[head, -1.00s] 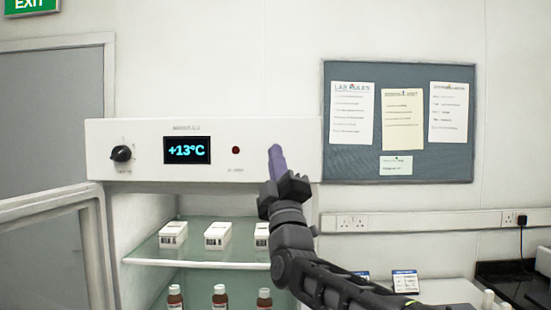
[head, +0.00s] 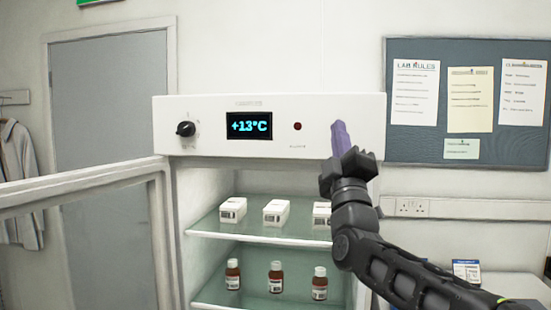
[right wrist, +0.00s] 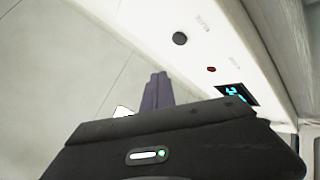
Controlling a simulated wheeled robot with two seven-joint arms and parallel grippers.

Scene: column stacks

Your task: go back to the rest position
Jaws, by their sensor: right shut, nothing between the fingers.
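My right gripper (head: 340,135) is raised in front of the right end of the fridge's control panel (head: 210,108) in the head view. Its purple fingers point up and are shut with nothing between them. In the right wrist view the same fingers (right wrist: 157,90) are together beside the white panel (right wrist: 180,15). I cannot tell the exact gap between fingers and panel. My left gripper is not in view.
The fridge door (head: 75,182) stands open to the left. Small white boxes (head: 276,212) stand on the upper shelf, brown bottles (head: 276,276) on the lower one. The panel has a black knob (head: 186,129) and a display (head: 249,126) reading +13°C. A noticeboard (head: 470,152) hangs at the right.

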